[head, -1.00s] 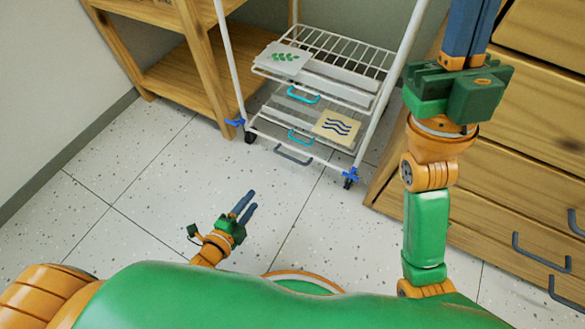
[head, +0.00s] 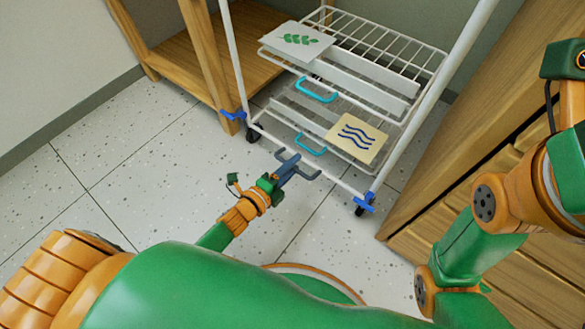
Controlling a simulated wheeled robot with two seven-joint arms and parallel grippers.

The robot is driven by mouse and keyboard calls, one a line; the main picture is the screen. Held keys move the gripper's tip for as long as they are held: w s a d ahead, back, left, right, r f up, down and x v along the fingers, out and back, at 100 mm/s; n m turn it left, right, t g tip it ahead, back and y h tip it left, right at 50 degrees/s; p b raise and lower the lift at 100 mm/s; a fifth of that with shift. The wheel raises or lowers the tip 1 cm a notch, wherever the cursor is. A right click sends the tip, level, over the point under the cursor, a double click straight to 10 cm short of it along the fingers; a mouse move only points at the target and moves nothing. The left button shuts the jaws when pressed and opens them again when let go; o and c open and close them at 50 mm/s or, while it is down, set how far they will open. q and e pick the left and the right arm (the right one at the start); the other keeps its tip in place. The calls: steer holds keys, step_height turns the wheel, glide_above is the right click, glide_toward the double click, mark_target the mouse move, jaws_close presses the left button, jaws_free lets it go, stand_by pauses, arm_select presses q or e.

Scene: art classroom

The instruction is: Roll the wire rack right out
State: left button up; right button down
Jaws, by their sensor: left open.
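The white wire rack (head: 433,85) stands on small dark casters with blue clips at its front feet, between a wooden shelf and a wooden drawer unit. My right gripper's fingers are outside the picture, past the right edge.
The wooden shelf (head: 204,62) stands close on the rack's left. The wooden drawer unit (head: 480,193) is close on its right. Speckled floor tiles (head: 130,192) in front of the rack are clear.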

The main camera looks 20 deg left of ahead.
arm_select(q)
jaws_close()
stand_by(1.4)
